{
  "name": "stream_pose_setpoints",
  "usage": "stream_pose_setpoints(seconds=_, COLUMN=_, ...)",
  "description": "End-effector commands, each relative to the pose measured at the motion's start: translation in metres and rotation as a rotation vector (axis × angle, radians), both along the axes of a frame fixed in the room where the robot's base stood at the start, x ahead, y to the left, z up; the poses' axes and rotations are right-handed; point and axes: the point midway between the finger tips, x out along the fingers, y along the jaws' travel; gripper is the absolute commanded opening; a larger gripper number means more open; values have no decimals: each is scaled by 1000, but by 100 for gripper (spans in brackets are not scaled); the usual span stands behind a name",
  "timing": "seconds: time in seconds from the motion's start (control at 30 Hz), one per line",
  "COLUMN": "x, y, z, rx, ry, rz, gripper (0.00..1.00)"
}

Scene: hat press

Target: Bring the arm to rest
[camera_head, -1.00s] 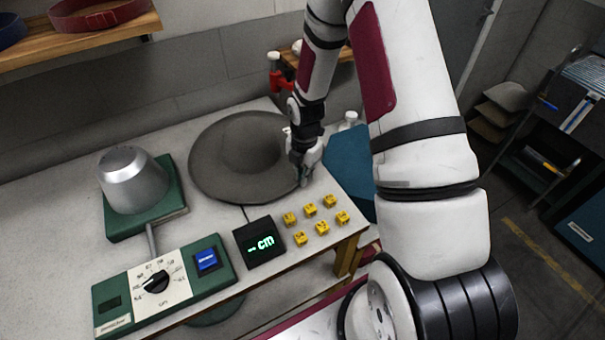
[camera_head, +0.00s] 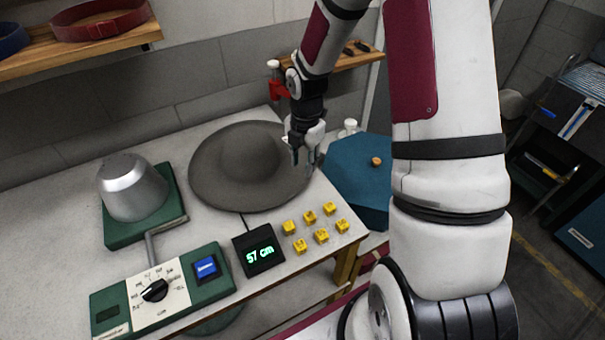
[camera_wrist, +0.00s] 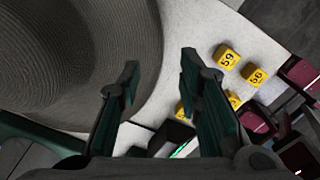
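My gripper (camera_head: 304,158) is over the right part of the brim of the grey felt hat (camera_head: 240,165), which lies on the table. In the wrist view my gripper (camera_wrist: 158,72) has its two fingers apart with nothing between them; the hat (camera_wrist: 70,60) fills the upper left there. I cannot tell how high the fingertips are above the brim. My arm reaches in from the right side of the head view.
On the table (camera_head: 55,215) stand a metal dome on a green base (camera_head: 135,188), a dial panel with a blue button (camera_head: 207,267), a display (camera_head: 258,247) reading 57 cm, and several yellow numbered cubes (camera_head: 321,237). A blue hexagonal box (camera_head: 352,170) is at the right.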

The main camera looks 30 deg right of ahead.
Motion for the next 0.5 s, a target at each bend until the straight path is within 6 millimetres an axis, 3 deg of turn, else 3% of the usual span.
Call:
stream_pose_setpoints(seconds=0.2, x=-1, y=-1, z=26, rx=0, ry=-1, rz=-1, gripper=32)
stream_pose_setpoints(seconds=0.5, x=-2, y=0, z=36, rx=-3, ry=-3, rz=-15, gripper=32)
